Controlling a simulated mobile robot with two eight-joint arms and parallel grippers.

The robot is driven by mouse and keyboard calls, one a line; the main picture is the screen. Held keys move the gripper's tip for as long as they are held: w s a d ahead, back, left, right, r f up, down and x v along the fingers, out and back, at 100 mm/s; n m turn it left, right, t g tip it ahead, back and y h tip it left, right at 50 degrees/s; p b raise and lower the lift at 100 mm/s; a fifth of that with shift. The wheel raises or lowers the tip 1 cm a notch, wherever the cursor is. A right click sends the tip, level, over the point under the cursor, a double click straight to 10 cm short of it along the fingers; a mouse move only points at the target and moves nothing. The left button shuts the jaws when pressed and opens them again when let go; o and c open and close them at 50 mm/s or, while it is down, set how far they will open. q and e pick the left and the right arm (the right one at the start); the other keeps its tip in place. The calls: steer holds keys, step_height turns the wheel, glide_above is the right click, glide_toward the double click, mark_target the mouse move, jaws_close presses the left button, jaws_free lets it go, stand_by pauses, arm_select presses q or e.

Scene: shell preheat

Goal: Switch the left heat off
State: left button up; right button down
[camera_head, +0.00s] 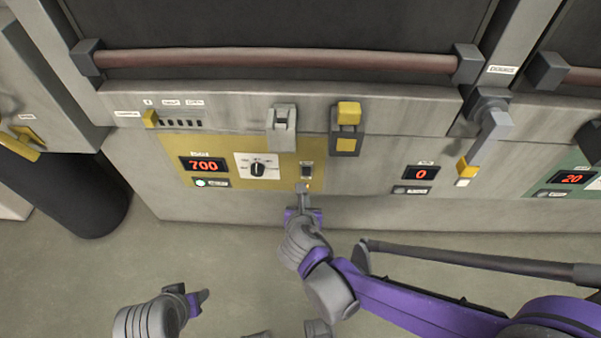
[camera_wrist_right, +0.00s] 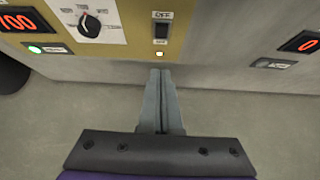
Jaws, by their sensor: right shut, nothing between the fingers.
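The yellow left heat panel (camera_head: 240,178) carries a small black rocker switch (camera_head: 306,170) at its right end. The switch also shows in the right wrist view (camera_wrist_right: 161,30), with a label reading OFF above it. A small amber light (camera_wrist_right: 160,54) glows just below it. My right gripper (camera_head: 302,188) is shut and empty, its fingertips (camera_wrist_right: 160,72) just below the switch and light. I cannot tell if they touch the panel. My left gripper (camera_head: 203,298) is low at the left, away from the panel; its jaws are unclear.
The panel also has a red display (camera_head: 203,165) reading 700, a black knob (camera_head: 258,168) and a green light (camera_head: 200,183). A grey latch (camera_head: 283,125) and a yellow-capped block (camera_head: 347,125) jut out above. A display (camera_head: 421,173) at the right reads 0.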

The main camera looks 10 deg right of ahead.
steer(key=shift+a, duration=0.15)
steer(key=b, duration=0.3)
glide_toward(305, 172)
steer(key=w+f, duration=0.3)
steer(key=f, duration=0.1)
steer(key=shift+w+d, duration=0.6)
steer(key=shift+w, duration=0.15)
steer(key=shift+w, duration=0.1)
